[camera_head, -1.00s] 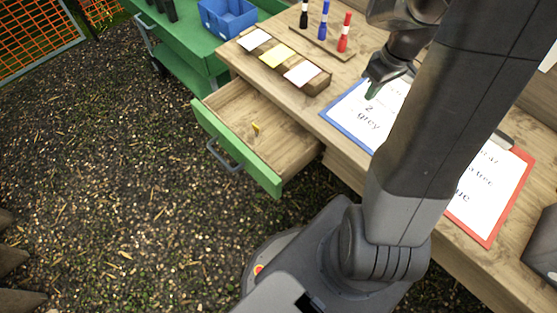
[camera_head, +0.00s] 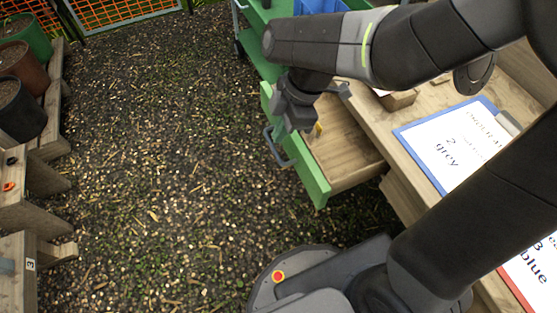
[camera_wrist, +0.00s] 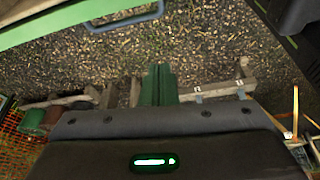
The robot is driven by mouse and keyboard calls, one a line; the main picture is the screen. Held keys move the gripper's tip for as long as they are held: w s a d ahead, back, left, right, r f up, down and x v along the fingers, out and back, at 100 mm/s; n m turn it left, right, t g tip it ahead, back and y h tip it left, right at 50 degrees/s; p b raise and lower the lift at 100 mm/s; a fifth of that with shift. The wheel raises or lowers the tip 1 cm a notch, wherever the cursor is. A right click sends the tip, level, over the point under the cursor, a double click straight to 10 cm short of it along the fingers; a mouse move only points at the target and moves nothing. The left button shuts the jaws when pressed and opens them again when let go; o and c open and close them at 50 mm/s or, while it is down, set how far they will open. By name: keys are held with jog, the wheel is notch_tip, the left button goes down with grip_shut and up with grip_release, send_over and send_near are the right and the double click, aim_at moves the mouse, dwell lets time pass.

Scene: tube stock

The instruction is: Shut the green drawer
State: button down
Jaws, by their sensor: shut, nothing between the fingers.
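The green drawer (camera_head: 310,172) is pulled out of the wooden table, with its green front and grey handle (camera_head: 276,150) facing the gravel. A small yellow item (camera_head: 318,129) lies inside it. My gripper (camera_head: 297,122) hangs over the drawer near its front and hides part of it; from here I cannot tell whether it touches. In the wrist view, my gripper's green fingers (camera_wrist: 158,72) are shut and empty. The green drawer front (camera_wrist: 50,22) and its handle (camera_wrist: 125,18) cross the top of that view, apart from the fingertips.
A blue-edged clipboard (camera_head: 450,143) lies on the table, with a red-edged one (camera_head: 516,286) nearer me. A green cart (camera_head: 262,66) with a blue bin (camera_head: 318,6) stands behind the drawer. Plant pots (camera_head: 20,108) and wooden stands line the left. Gravel between is clear.

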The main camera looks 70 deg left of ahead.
aim_at(279, 159)
notch_tip(279, 159, down, 10)
jog(key=s, duration=0.1)
jog(key=shift+d+f+n, duration=0.15)
jog(key=shift+d+n, duration=0.05)
jog(key=shift+n, duration=0.1)
dwell(0.4)
jog(key=shift+w, duration=0.2)
jog(key=w+b, duration=0.5)
jog(key=w, duration=0.8)
jog(key=shift+w, duration=0.3)
